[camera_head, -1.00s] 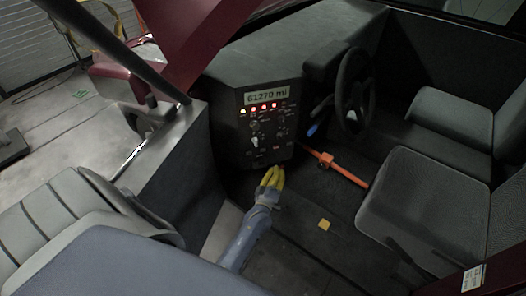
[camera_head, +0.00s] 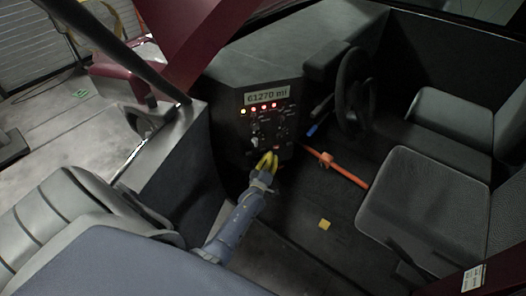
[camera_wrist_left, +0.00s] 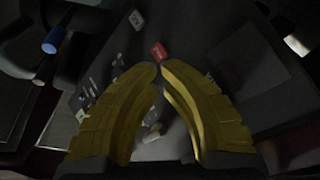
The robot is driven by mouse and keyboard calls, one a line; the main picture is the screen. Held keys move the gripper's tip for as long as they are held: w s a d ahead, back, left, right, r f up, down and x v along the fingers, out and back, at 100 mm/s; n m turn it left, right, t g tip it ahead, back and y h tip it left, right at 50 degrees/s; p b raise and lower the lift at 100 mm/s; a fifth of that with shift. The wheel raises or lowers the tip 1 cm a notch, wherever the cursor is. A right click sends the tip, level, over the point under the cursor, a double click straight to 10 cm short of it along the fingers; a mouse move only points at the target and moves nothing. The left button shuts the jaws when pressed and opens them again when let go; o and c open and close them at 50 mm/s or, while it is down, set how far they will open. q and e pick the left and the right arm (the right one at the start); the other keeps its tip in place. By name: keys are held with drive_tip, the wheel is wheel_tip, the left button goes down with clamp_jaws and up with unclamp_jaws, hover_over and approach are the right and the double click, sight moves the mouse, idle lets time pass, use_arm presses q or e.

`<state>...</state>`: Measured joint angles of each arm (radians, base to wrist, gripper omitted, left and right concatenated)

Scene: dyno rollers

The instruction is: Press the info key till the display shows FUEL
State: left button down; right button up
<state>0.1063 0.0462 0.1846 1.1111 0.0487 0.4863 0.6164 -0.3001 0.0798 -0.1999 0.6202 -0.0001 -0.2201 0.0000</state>
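The display (camera_head: 267,95) on the dark dashboard console reads "61270 mi". Below it are lit lamps and a panel of small switches and keys (camera_head: 265,125). My left gripper (camera_head: 268,157) has yellow fingers and is at the lower part of this panel. In the left wrist view its fingertips (camera_wrist_left: 160,70) nearly meet, with nothing seen between them. A red key (camera_wrist_left: 158,52) with an unreadable label lies just beyond the tips; I cannot tell whether they touch it. A pale key (camera_wrist_left: 137,19) is farther up. I cannot tell which key is info. My right gripper is not seen.
A steering wheel (camera_head: 352,92) stands right of the console. An orange bar (camera_head: 340,168) and a small yellow square (camera_head: 324,224) are on or near the floor. Grey seats (camera_head: 425,205) are at right and left. The floor between is mostly clear.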

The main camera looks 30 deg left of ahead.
use_arm(q)
drive_tip(key=shift+w+a, duration=0.2)
drive_tip(key=shift+a, duration=0.05)
drive_tip(key=shift+w+a, duration=0.5)
drive_tip(key=shift+a, duration=0.2)
idle(2.6)
drive_tip(key=shift+s+d, duration=0.1)
drive_tip(key=shift+d, duration=0.1)
drive_tip(key=shift+s+d, duration=0.4)
drive_tip(key=shift+d, duration=0.05)
drive_tip(key=shift+s+d, duration=0.8)
drive_tip(key=shift+d, duration=0.2)
drive_tip(key=shift+s+d, duration=0.75)
drive_tip(key=shift+d, duration=0.25)
